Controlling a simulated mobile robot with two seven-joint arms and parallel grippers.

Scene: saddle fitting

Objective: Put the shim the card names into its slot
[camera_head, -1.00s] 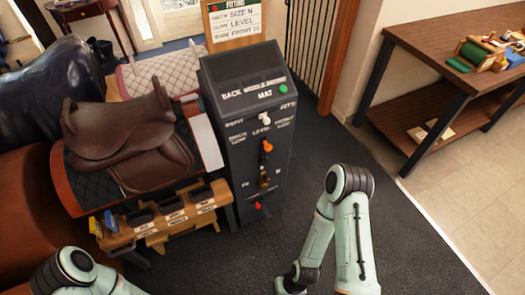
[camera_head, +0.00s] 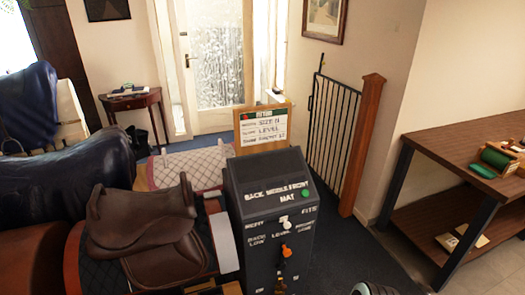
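A card (camera_head: 268,134) in a wooden frame stands behind the dark console. It has handwritten lines: "SIZE N", "LEVEL" and a third line that seems to begin "FRONT"; its end is too small to read surely. The brown saddle (camera_head: 145,228) sits on a dark quilted pad to the left of the console (camera_head: 262,168). The console top reads "BACK", "MIDDLE", "FRONT" and "MAT". I cannot make out a shim. Only the top edge of the wooden rack shows at the bottom. Neither gripper is in view; part of my arm shows at the bottom right.
The console front has a white knob (camera_head: 285,222), an orange knob (camera_head: 286,251) and a green button (camera_head: 306,192). A wooden bench (camera_head: 470,140) stands at the right. A black gate (camera_head: 330,125) with a wooden post is behind. Dark floor lies between console and bench.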

